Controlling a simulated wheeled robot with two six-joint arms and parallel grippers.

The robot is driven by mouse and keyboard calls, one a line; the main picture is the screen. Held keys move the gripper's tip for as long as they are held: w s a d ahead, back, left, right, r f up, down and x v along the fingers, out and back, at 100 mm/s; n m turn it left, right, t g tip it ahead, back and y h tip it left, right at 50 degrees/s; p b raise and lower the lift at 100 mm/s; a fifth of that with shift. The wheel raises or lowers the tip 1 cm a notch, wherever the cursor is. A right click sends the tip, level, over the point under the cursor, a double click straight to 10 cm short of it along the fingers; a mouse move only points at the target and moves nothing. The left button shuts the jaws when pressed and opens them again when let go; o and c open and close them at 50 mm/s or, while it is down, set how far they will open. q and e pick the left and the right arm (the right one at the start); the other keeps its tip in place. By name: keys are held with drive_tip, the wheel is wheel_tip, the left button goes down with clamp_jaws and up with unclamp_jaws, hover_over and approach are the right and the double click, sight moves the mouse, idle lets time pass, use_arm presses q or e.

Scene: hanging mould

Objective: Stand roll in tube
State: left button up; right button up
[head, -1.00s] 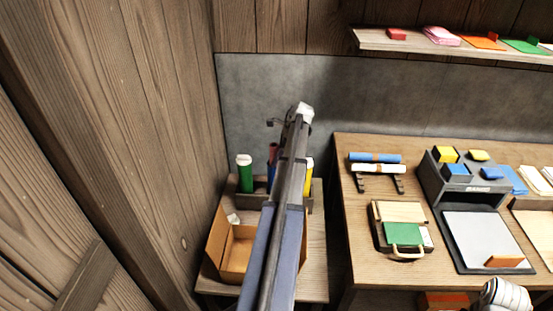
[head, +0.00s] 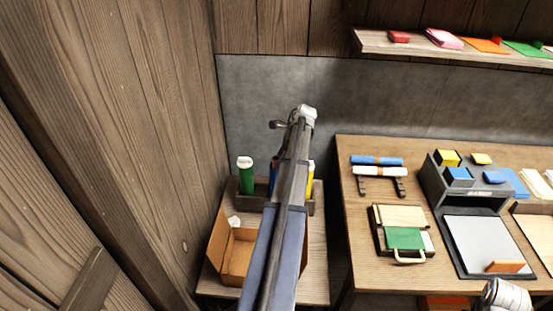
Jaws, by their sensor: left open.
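A blue roll with an orange band (head: 377,160) and a white roll (head: 379,171) lie level on a small dark rack on the table. A green tube with a white top (head: 246,177) stands upright in a wooden holder at the left. A yellow tube (head: 310,178) stands at the holder's right, and a blue tube is mostly hidden behind my left arm. My left gripper (head: 291,121) is raised above and behind the holder, open, with no roll seen in it. Its fingers are small and partly hidden. My right gripper is not in view; part of my right arm shows at bottom right.
An open cardboard box (head: 238,256) stands before the holder on the low side table. On the main table (head: 360,262) are a green-and-wood case (head: 404,238), a grey organiser (head: 462,189) and a clipboard (head: 485,240). A wooden wall closes the left; a shelf hangs above.

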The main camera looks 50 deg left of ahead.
use_arm(q)
drive_tip(key=p+v, duration=0.5)
drive_tip(key=v, duration=0.2)
drive_tip(key=shift+s+r+p, duration=0.2)
drive_tip(key=shift+s+p, duration=0.15)
idle(0.6)
drive_tip(key=w+d+f+n+t, duration=0.1)
drive_tip(key=w+d, duration=0.2)
drive_tip(key=d, duration=1.3)
drive_tip(key=w+d+n+t, duration=0.1)
drive_tip(key=w+d, duration=0.3)
drive_tip(key=d, duration=1.3)
drive_tip(key=s+d, duration=0.4)
drive_tip(key=d, duration=0.5)
drive_tip(key=s+d+n+t+h, duration=0.1)
drive_tip(key=s+d, duration=0.3)
drive_tip(key=d, duration=0.6)
drive_tip(key=s+d+n, duration=0.1)
drive_tip(key=s+d, duration=0.3)
drive_tip(key=d, duration=0.5)
drive_tip(key=shift+s+d+f+h, duration=0.4)
